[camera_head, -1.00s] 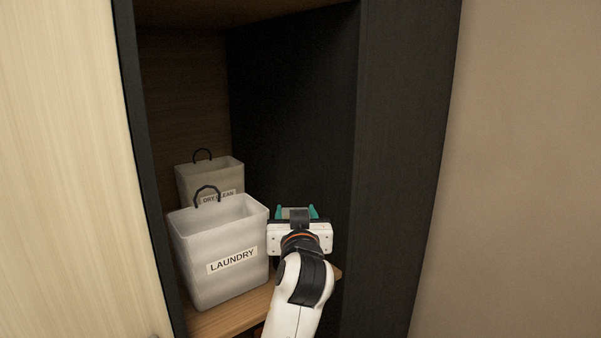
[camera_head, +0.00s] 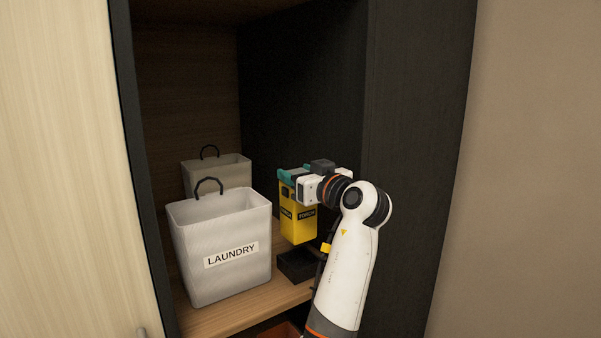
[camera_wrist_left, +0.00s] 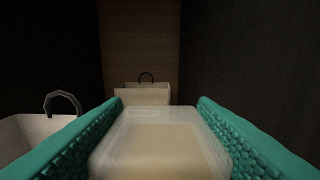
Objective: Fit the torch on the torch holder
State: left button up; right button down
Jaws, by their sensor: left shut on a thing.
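The torch (camera_head: 299,224) is a yellow upright box with dark TORCH labels. My left gripper (camera_head: 289,177), with teal fingers, is shut on its top end. In the left wrist view a pale, translucent block, the torch's top (camera_wrist_left: 160,143), sits between the two teal fingers. The torch holder (camera_head: 297,267) is a low black block on the wooden shelf. The torch's lower end shows just above and behind the holder's top in the head view; I cannot tell whether they touch. My right gripper is not in view.
A white LAUNDRY basket (camera_head: 222,270) stands on the shelf just left of the torch and holder. A second basket (camera_head: 222,172) stands behind it. The dark cabinet side wall (camera_head: 300,90) is close on the right. The shelf's front edge is in front of the holder.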

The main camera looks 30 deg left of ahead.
aim_at(298, 206)
pick_arm(q)
jog(key=shift+f+b, duration=1.2)
jog(key=shift+f, duration=1.6)
jog(key=shift+d+f+b, duration=0.15)
jog(key=shift+b, duration=0.15)
jog(key=shift+r, duration=0.3)
jog(key=shift+f+b, duration=0.2)
jog(key=shift+b, duration=0.1)
